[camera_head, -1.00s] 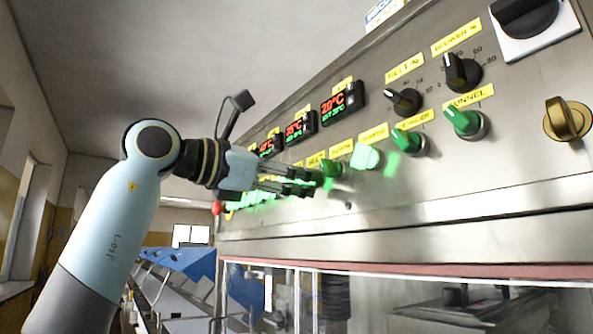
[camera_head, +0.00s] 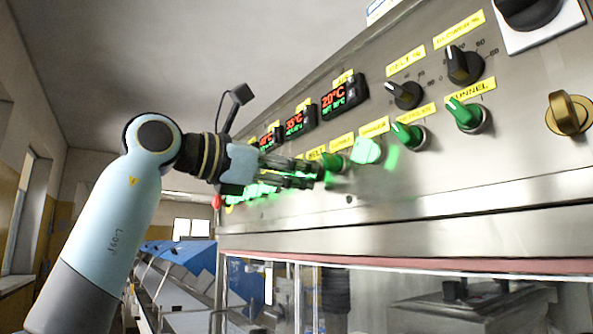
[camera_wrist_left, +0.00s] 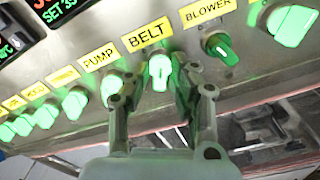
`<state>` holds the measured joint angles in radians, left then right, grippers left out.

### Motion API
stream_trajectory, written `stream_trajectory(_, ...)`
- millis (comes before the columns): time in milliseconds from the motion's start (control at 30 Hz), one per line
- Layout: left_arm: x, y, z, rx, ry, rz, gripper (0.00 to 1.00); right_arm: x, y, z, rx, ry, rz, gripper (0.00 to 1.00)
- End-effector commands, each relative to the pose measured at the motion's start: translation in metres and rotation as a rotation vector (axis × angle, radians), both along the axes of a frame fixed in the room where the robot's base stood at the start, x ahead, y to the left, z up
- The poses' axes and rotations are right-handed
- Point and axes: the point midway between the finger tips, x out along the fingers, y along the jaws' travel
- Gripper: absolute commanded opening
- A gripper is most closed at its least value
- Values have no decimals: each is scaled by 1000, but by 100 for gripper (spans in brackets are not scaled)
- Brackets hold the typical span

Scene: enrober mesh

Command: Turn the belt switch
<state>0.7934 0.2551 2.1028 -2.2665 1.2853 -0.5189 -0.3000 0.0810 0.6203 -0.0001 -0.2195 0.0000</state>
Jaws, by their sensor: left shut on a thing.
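The belt switch (camera_wrist_left: 159,72) is a knob glowing pale green under the yellow BELT label (camera_wrist_left: 147,34) in the left wrist view. My left gripper (camera_wrist_left: 155,88) has one finger on each side of it and is shut on it. In the head view my left gripper (camera_head: 320,172) reaches in from the left to the panel, and its fingers hide the belt switch below its BELT label (camera_head: 317,154). The knob's exact angle is hard to read. My right gripper is not in view.
The lit pump switch (camera_wrist_left: 111,85) is close on the left of the fingers. The unlit dark green blower switch (camera_wrist_left: 218,45) is close on the right. Other knobs and displays (camera_head: 345,96) line the steel panel (camera_head: 440,190). A brass knob (camera_head: 569,115) is far right.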

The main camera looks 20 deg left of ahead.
Motion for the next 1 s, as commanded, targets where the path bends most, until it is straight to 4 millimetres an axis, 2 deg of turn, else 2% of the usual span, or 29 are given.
stream_trajectory(1000, -1, -1, 2, -661, 515, 0, 0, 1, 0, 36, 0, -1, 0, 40)
